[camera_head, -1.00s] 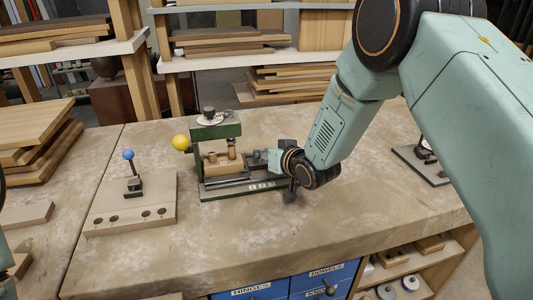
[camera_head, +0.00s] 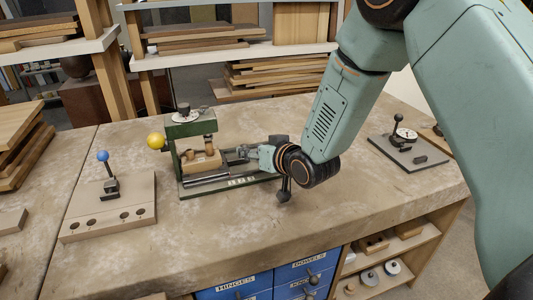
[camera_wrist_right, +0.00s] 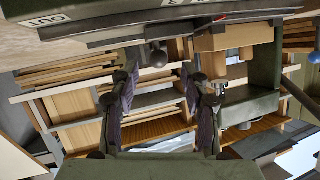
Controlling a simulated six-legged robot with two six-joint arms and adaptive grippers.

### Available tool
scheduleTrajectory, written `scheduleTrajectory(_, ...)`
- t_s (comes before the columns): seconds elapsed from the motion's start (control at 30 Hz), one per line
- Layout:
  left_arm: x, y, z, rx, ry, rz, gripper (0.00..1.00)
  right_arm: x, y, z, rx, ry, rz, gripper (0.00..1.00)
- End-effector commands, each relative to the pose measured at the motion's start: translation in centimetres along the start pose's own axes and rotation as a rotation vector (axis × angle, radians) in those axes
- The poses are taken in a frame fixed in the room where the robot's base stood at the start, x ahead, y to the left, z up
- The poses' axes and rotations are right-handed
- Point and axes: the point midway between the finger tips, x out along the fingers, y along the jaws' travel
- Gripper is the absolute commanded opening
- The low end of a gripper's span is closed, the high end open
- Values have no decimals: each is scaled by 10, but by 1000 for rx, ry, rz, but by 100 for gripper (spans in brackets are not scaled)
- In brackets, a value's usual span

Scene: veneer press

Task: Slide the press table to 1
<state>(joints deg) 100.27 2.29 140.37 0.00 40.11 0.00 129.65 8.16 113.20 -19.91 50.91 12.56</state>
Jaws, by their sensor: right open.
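The green veneer press (camera_head: 188,128) stands on the workbench, with a yellow ball knob at its left and a dark knob on top. A wooden block (camera_head: 200,162) sits under its head, above dark rails. The base carries a small white scale plate (camera_head: 241,182), too small to read. A dark ball handle (camera_head: 284,196) stands at the right end; it also shows in the wrist view (camera_wrist_right: 158,58). My right gripper (camera_head: 252,154) is over the rails at the press's right side. In the wrist view its fingers (camera_wrist_right: 163,98) are apart with nothing between them. My left gripper is out of view.
A board with a blue-knobbed lever (camera_head: 108,205) lies left of the press. A dark plate with a lever (camera_head: 410,152) lies to the right. Blue drawers (camera_head: 240,287) are below the bench. Bare benchtop lies in front of the press.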

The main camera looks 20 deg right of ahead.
Motion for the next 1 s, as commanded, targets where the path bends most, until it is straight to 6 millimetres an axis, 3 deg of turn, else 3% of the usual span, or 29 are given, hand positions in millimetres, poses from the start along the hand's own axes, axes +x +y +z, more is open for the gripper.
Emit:
scheduleTrajectory(0.2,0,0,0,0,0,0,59,-38,1,0,4,1,0,46)
scheduleTrajectory(0.4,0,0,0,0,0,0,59,-59,1,0,2,0,0,46)
scheduleTrajectory(1.0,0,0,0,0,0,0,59,-64,1,0,0,-1,-1,46)
